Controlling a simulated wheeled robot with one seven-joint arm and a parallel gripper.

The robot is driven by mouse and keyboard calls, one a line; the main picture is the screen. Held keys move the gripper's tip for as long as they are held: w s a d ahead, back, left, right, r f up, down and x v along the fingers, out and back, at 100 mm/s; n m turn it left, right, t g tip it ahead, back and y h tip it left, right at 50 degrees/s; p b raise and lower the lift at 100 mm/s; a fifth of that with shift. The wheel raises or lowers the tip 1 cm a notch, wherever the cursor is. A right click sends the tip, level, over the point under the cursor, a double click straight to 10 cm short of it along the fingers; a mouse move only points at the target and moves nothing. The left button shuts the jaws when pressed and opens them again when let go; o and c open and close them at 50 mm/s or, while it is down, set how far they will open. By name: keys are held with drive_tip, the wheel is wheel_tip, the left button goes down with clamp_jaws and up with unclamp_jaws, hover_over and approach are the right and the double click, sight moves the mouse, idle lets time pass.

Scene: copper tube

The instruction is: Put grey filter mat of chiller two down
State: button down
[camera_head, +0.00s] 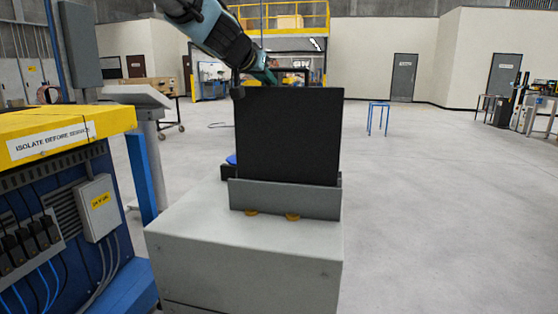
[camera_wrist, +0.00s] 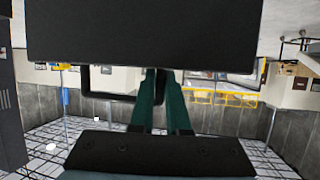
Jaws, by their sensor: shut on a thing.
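The filter mat (camera_head: 288,135) is a dark, nearly black square panel, upright in the head view. Its lower edge is hidden behind a grey upright plate (camera_head: 285,199) on top of a grey block (camera_head: 245,250). I cannot tell whether the mat rests there or hangs. My gripper (camera_head: 268,78) is at the mat's top edge, partly hidden behind it, and shut on it. In the wrist view the green fingers of my gripper (camera_wrist: 162,74) reach up to the dark mat (camera_wrist: 145,30), which fills the top of the picture.
Two yellow knobs (camera_head: 292,217) sit below the plate. A dark and blue thing (camera_head: 230,162) shows partly behind the mat. A blue machine with a yellow top (camera_head: 65,125) stands close on the left. The floor (camera_head: 440,210) to the right is clear, with a small blue stand (camera_head: 378,106) farther back.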

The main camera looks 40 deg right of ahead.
sight(266, 110)
drive_tip(key=shift+f+b, duration=2.7)
drive_tip(key=shift+f, duration=1.35)
drive_tip(key=shift+f, duration=0.15)
drive_tip(key=c, duration=0.9)
unclamp_jaws()
drive_tip(key=shift+r, duration=0.2)
